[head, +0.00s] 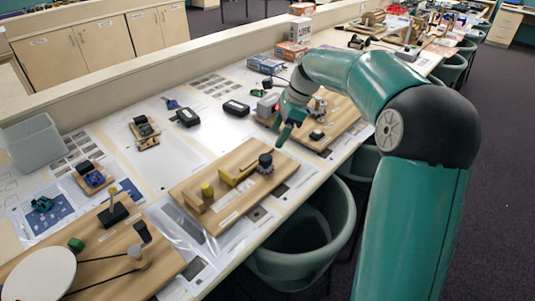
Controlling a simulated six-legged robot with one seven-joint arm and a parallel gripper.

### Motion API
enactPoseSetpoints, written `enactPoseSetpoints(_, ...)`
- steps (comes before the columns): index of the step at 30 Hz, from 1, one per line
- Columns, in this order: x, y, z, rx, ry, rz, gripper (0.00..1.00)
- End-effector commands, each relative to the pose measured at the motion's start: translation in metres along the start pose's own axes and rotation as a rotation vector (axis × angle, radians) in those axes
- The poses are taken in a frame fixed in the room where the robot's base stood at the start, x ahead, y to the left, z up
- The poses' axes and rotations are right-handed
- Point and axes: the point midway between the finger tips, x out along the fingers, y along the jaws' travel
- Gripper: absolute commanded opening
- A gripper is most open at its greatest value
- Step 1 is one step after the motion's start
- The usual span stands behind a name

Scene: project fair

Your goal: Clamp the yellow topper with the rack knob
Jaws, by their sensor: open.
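A wooden board (236,205) lies near the front edge of the table. On its left part, a small yellow cylinder, which looks like the yellow topper (207,190), stands by a wooden block. A yellow rack bar (232,177) runs along the board towards a dark toothed gear (263,168). A dark knob (265,158) sits on top of this gear at the right end. A gap shows between the rack bar and the topper. My gripper (280,133) is open and empty, with its fingers pointing down, just above and right of the knob, seemingly not touching it.
Another wooden board (345,125) with a gear lies to the right, partly behind my arm. A board with a white disc (40,274) lies at front left. Black boxes (187,118) and a grey bin (32,143) stand farther back.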

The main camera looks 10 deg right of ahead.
Motion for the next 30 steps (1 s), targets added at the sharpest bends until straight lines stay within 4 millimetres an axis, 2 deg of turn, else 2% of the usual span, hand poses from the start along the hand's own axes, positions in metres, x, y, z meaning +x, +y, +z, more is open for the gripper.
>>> enactPoseSetpoints(1, 0.012, 0.001, 0.0, 0.0, -0.001, 0.005, 0.59)
enactPoseSetpoints(6, 0.045, 0.001, 0.0, 0.0, -0.001, 0.004, 0.59)
enactPoseSetpoints(12, 0.077, 0.001, 0.0, 0.0, 0.0, 0.003, 0.59)
enactPoseSetpoints(17, 0.087, 0.0, 0.0, -0.001, 0.0, 0.001, 0.59)
enactPoseSetpoints(25, 0.089, 0.0, 0.0, -0.001, 0.001, 0.0, 0.59)
enactPoseSetpoints(30, 0.088, 0.0, 0.0, -0.001, 0.001, 0.0, 0.26)
